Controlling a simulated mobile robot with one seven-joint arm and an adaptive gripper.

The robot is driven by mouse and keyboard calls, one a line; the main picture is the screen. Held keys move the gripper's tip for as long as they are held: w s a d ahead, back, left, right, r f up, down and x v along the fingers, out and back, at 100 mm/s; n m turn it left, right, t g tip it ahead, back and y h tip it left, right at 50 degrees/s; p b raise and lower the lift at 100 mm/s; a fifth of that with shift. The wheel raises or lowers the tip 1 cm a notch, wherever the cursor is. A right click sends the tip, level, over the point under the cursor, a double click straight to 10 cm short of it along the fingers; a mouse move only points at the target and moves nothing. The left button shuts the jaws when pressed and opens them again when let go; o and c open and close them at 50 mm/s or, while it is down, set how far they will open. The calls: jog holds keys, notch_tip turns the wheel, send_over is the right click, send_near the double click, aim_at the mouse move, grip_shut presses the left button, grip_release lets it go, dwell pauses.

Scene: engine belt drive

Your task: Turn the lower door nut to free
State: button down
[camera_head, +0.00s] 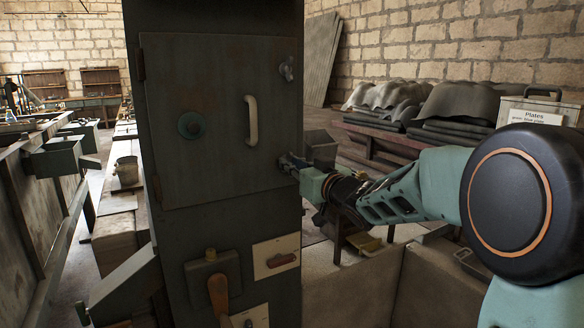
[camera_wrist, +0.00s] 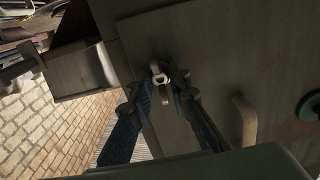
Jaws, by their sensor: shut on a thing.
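The grey metal door (camera_head: 220,165) is closed in the front of a tall dark cabinet. The lower door nut sits at its lower right edge and is mostly hidden by my gripper (camera_head: 287,163) in the head view. In the wrist view the nut (camera_wrist: 160,77) shows as a small pale metal piece between the fingertips of my gripper (camera_wrist: 164,82). The fingers are closed in on it. The upper door nut (camera_head: 287,68) is a winged metal piece at the door's upper right edge, apart from my gripper.
A pale handle (camera_head: 251,120) and a round green knob (camera_head: 191,125) stand out from the door. A grey box (camera_head: 320,149) projects beside the cabinet, close behind my gripper. Below the door are a lever (camera_head: 218,296) and a switch plate (camera_head: 277,257).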

dwell(0.4)
jog(key=c, duration=1.8)
grip_release()
jog(key=shift+s+d, duration=0.1)
jog(key=v, duration=1.1)
jog(key=shift+s+d, duration=0.2)
jog(key=shift+s, duration=0.1)
